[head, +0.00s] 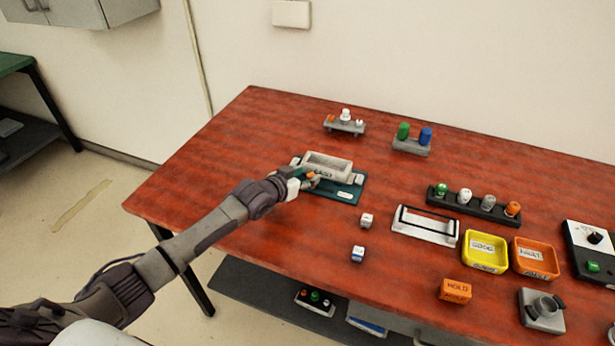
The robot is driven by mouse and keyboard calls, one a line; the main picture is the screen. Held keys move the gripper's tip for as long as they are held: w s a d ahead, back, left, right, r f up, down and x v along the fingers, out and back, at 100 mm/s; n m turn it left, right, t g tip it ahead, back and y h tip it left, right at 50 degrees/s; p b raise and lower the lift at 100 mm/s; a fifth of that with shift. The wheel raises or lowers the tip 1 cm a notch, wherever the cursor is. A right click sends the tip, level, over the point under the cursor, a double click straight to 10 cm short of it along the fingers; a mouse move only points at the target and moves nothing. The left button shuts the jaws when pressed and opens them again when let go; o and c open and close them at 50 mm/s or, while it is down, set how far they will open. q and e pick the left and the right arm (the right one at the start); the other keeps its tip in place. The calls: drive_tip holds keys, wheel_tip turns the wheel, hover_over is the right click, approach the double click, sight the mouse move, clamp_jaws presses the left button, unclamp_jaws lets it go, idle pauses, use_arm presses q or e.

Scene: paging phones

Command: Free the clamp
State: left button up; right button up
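A teal base plate (350,195) with a pale grey, open-topped block (327,166) on it lies on the left part of the red table; it may be the clamp, but I cannot tell for sure. Small light parts and labels sit on the plate. My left gripper (308,180) reaches in from the lower left and is at the plate's near left side, close to the block's front. An orange bit shows by its fingertips. The fingers are too small and partly hidden to tell whether they hold anything. My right gripper is not in view.
Two small cubes (366,220) and a white frame (425,226) lie to the right. Further right are a rack of knobs (475,203), a yellow tray (485,251), an orange tray (536,258) and an orange block (455,291). Two small stands (410,146) are behind. The table's left end is clear.

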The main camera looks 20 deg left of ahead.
use_arm(q)
drive_tip(key=shift+s+d, duration=0.1)
drive_tip(key=shift+s, duration=0.15)
drive_tip(key=v, duration=1.1)
drive_tip(key=shift+s+a, duration=0.25)
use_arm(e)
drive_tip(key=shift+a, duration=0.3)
use_arm(q)
drive_tip(key=shift+r, duration=0.1)
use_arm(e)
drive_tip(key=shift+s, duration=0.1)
